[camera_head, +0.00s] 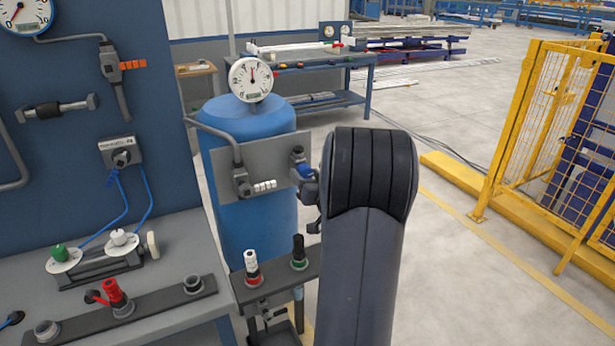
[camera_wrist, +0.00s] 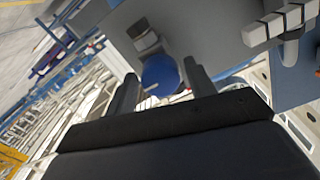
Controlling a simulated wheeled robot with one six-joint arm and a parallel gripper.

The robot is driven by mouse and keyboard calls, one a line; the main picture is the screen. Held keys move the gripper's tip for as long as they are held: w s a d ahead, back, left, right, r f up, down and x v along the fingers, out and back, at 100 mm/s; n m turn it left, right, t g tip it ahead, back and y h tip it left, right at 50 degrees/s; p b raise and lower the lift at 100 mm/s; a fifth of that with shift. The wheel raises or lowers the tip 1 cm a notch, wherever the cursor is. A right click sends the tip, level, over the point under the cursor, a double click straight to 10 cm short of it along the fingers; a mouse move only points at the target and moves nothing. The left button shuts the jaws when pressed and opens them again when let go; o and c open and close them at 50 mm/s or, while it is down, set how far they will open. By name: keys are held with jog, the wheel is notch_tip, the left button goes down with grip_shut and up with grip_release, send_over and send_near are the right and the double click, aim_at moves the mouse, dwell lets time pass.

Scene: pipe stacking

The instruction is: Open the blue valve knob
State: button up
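The blue valve knob (camera_wrist: 160,74) shows in the wrist view, in front of a grey fitting on the grey panel. My gripper (camera_wrist: 160,71) is open, with one dark finger on each side of the knob. Narrow gaps seem to show between knob and fingers; I cannot tell whether either finger touches it. In the head view the knob (camera_head: 301,171) is a small blue patch at the right edge of the grey panel (camera_head: 268,160). My arm hides most of the gripper there.
The panel stands before a blue tank (camera_head: 262,228) with a round gauge (camera_head: 250,79) on top. Below is a stand with white-red and black-green fittings (camera_head: 252,268). A workbench (camera_head: 180,260) is at left. A yellow fence (camera_head: 550,130) stands at right, with open floor between.

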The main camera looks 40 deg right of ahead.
jog(key=c, duration=0.8)
jog(key=shift+f+b, duration=0.1)
jog(key=shift+b, duration=0.3)
jog(key=n+b, duration=0.3)
jog(key=shift+f+n+b, duration=0.15)
jog(key=shift+n+b, duration=0.2)
jog(key=shift+n, duration=0.05)
jog(key=n+b, duration=0.4)
jog(key=n, duration=0.1)
jog(key=shift+b, duration=0.3)
jog(key=n+b, duration=0.3)
jog(key=n, duration=0.2)
jog(key=shift+r+n+b, duration=0.15)
jog(key=shift+n+b, duration=0.5)
jog(key=shift+n, duration=0.3)
jog(key=shift+r+n+b, duration=0.1)
jog(key=shift+n+b, duration=0.55)
jog(key=shift+n, duration=0.6)
